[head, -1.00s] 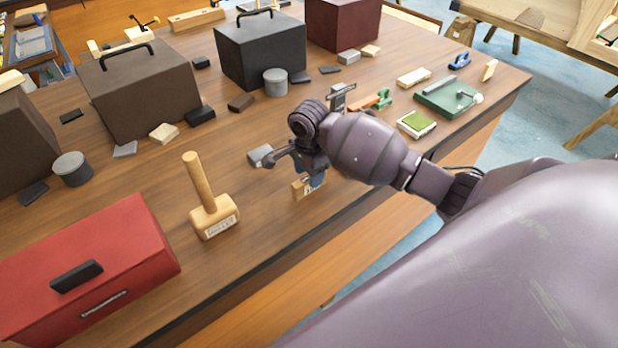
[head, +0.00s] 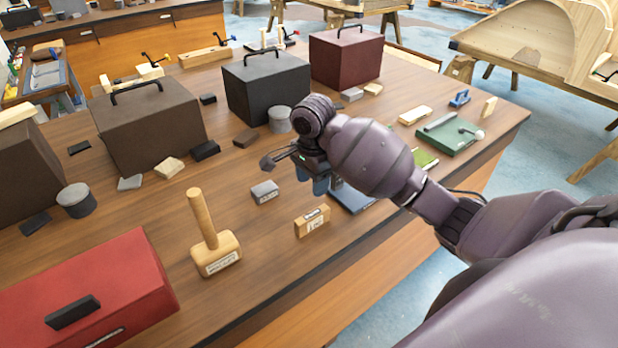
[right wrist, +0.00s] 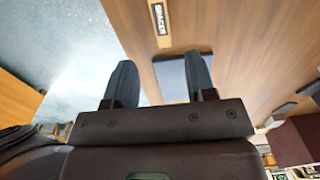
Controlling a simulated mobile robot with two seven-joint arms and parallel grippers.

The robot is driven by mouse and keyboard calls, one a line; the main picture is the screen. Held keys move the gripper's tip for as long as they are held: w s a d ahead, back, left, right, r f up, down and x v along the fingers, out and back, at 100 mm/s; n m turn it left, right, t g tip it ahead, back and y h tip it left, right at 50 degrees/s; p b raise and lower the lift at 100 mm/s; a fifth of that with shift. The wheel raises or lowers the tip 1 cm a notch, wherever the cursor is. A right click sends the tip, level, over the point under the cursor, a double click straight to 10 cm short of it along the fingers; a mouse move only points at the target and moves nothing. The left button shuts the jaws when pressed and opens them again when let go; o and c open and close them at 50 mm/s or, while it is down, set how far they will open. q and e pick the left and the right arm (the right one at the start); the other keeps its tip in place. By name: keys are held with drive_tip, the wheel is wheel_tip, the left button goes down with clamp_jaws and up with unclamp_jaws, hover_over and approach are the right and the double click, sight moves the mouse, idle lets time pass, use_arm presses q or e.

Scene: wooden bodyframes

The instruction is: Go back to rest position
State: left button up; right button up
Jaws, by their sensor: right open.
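My right gripper (head: 316,184) hangs over the right part of the wooden workbench (head: 255,225) in the head view, fingers down. In the right wrist view its two dark fingers (right wrist: 158,85) are apart with nothing between them. The wooden block labelled SPACER (right wrist: 158,22) shows beyond the fingers in that view. In the head view this wooden block (head: 312,222) lies on the bench just in front of the gripper, apart from it. A flat blue-grey item (head: 352,198) lies partly hidden behind the gripper and arm. My left gripper is not in view.
A wooden mallet (head: 215,245) stands head down left of the block. A grey block (head: 264,191) lies beside the gripper. A red toolbox (head: 85,290) and several dark cases (head: 265,85) stand on the bench. A green tray (head: 450,135) lies at the right.

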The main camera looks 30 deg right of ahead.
drive_tip(key=s+a+f+n+t, duration=0.1)
drive_tip(key=s+a+f+n, duration=0.1)
drive_tip(key=s+f+n, duration=0.4)
drive_tip(key=s+a+f+n+t, duration=0.1)
drive_tip(key=s+a+f+n, duration=0.25)
drive_tip(key=s, duration=0.55)
drive_tip(key=s+d+n+t+h, duration=0.1)
drive_tip(key=s+d+n+t, duration=0.1)
drive_tip(key=s+n, duration=0.85)
drive_tip(key=w+f+m+t+b, duration=0.1)
drive_tip(key=w+f+t, duration=0.1)
drive_tip(key=f, duration=0.4)
drive_tip(key=w+f+t+b, duration=0.1)
drive_tip(key=w+f+t, duration=0.1)
drive_tip(key=f+t, duration=0.3)
drive_tip(key=shift+w+f+m+t+y+b, duration=0.3)
drive_tip(key=shift+f+m+y+b, duration=0.1)
drive_tip(key=shift+f, duration=0.35)
drive_tip(key=shift+c, duration=0.2)
drive_tip(key=shift+d, duration=0.1)
drive_tip(key=shift+c, duration=0.6)
